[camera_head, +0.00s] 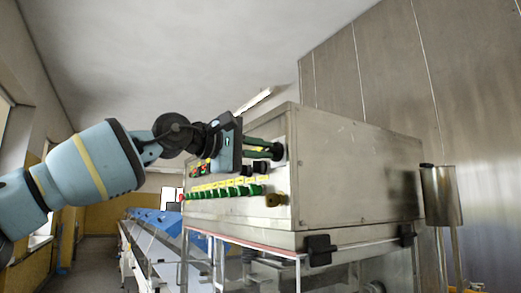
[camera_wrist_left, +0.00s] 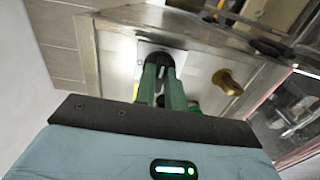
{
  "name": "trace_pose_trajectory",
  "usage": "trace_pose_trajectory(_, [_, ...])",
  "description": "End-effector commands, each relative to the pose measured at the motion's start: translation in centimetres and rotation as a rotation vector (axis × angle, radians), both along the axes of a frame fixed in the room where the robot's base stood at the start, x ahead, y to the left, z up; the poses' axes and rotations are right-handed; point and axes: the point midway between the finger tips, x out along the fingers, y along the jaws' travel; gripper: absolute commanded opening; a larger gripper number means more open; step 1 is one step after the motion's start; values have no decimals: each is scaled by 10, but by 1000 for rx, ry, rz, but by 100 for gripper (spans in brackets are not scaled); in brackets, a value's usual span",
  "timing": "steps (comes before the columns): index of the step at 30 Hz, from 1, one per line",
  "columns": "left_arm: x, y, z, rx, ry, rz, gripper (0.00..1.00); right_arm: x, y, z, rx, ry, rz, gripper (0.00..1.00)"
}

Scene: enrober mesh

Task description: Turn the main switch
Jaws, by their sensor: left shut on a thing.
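The main switch (camera_wrist_left: 160,60) is a dark knob on a light plate on the front panel of the steel machine. My left gripper (camera_head: 272,152) reaches it from the left, with its green fingers pointing at the panel. In the left wrist view the fingers (camera_wrist_left: 163,88) are shut on the switch and hide much of it. In the head view the switch's dark end (camera_head: 279,151) shows just past the fingertips. My right gripper is not in view.
The steel cabinet (camera_head: 350,165) carries a row of green knobs (camera_head: 225,191) and a brass knob (camera_head: 276,200) below the switch. A steel cylinder (camera_head: 441,195) stands at the right. A blue conveyor (camera_head: 155,222) runs back at the left.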

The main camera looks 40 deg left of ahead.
Motion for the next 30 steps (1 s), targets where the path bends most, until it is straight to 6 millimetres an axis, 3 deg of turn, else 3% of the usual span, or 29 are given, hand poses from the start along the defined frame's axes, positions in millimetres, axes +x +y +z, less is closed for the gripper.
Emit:
trace_pose_trajectory(12, [0, 0, 0, 8, -4, 1, 0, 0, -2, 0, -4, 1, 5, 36])
trace_pose_trajectory(13, [0, 0, 0, 8, -4, 1, 14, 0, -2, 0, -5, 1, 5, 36])
trace_pose_trajectory(18, [0, 0, 0, 7, -4, 0, 34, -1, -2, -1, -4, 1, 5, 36])
trace_pose_trajectory(30, [-7, 3, 0, 6, -5, 0, 34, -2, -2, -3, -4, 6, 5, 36])
